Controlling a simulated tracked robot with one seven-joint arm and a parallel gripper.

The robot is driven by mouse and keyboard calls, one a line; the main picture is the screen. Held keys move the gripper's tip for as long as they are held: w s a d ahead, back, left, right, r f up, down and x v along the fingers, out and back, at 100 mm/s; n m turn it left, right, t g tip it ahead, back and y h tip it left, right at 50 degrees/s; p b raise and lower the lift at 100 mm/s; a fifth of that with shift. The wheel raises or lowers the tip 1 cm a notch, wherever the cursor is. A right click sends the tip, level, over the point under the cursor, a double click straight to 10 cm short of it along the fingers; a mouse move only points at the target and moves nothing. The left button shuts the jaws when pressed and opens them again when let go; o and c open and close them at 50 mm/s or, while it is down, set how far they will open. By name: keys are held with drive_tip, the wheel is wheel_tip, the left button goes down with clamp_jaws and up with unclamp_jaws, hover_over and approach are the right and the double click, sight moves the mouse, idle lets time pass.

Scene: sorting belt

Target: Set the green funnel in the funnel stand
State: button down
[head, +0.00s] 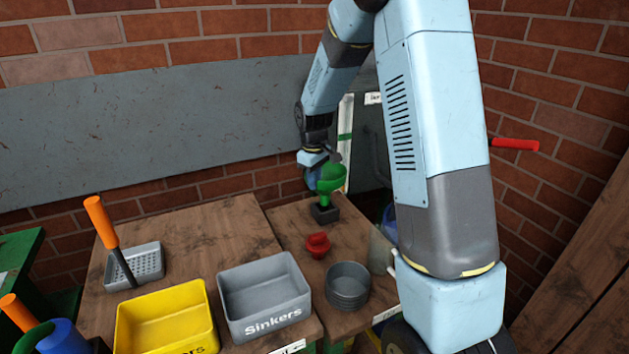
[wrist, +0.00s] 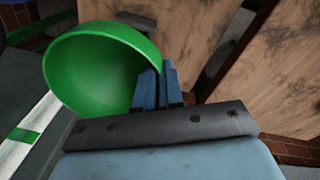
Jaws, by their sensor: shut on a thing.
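The green funnel (head: 331,179) is upright, its bowl on top and its narrow part pointing down. My gripper (head: 317,168) is shut on the funnel's rim; in the wrist view the blue fingers (wrist: 167,80) sit at the right edge of the green bowl (wrist: 95,65). The small dark block that looks like the funnel stand (head: 325,213) is directly below the funnel on the right-hand table. The lower part of the funnel meets the block in the head view; I cannot tell whether it is inside it or just above. The stand is hidden in the wrist view.
A red object (head: 318,245) and a round grey tin (head: 347,286) stand nearer on the same table. A grey Sinkers bin (head: 264,297), a yellow bin (head: 165,322) and a grey perforated tray (head: 134,267) are to the left. The left table's back is clear.

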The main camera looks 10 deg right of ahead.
drive_tip(key=shift+f, duration=2.95)
idle(0.8)
drive_tip(key=c, duration=1.2)
unclamp_jaws()
drive_tip(key=shift+c, duration=0.2)
